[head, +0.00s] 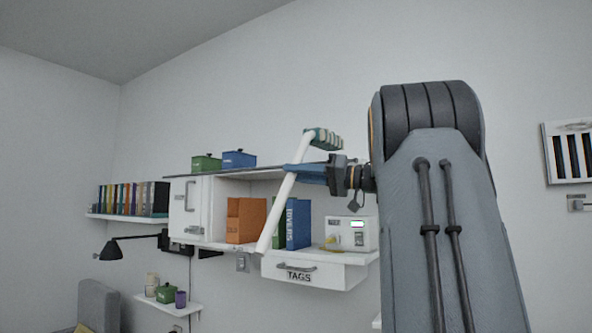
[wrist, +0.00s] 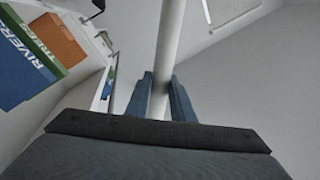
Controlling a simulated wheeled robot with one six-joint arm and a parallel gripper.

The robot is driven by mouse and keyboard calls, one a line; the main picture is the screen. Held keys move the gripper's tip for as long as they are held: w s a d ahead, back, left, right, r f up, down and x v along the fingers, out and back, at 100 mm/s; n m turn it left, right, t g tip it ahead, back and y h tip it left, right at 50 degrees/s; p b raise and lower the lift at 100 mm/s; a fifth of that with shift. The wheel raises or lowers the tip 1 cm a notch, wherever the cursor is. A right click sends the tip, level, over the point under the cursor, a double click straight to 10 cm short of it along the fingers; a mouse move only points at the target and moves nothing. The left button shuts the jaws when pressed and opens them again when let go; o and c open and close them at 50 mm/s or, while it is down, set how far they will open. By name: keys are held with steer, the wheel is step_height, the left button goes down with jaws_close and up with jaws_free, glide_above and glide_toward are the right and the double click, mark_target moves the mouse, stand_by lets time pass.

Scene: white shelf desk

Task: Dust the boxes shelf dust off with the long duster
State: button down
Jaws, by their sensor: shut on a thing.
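The long duster is a white stick (head: 281,205) with a striped green and cream head (head: 325,138) at its upper end. My gripper (head: 293,170) is shut on the stick, which is tilted, with its lower end to the left. The wrist view also shows the stick (wrist: 170,45) between the blue fingers (wrist: 161,95). A green box (head: 206,164) and a blue box (head: 239,160) stand on top of the white shelf unit (head: 222,217). The duster head is to the right of these boxes and apart from them in the picture. I cannot make out any dust.
Orange binders (head: 245,220) and blue and green binders (head: 298,224) stand inside the unit. A small white device (head: 349,233) is at its right, above the TAGS drawer (head: 312,272). A row of books (head: 134,199) and a black lamp (head: 110,250) are at the left.

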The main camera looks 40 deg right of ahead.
steer(key=shift+f, duration=1.45)
steer(key=shift+f+b, duration=0.4)
steer(key=shift+f, duration=0.65)
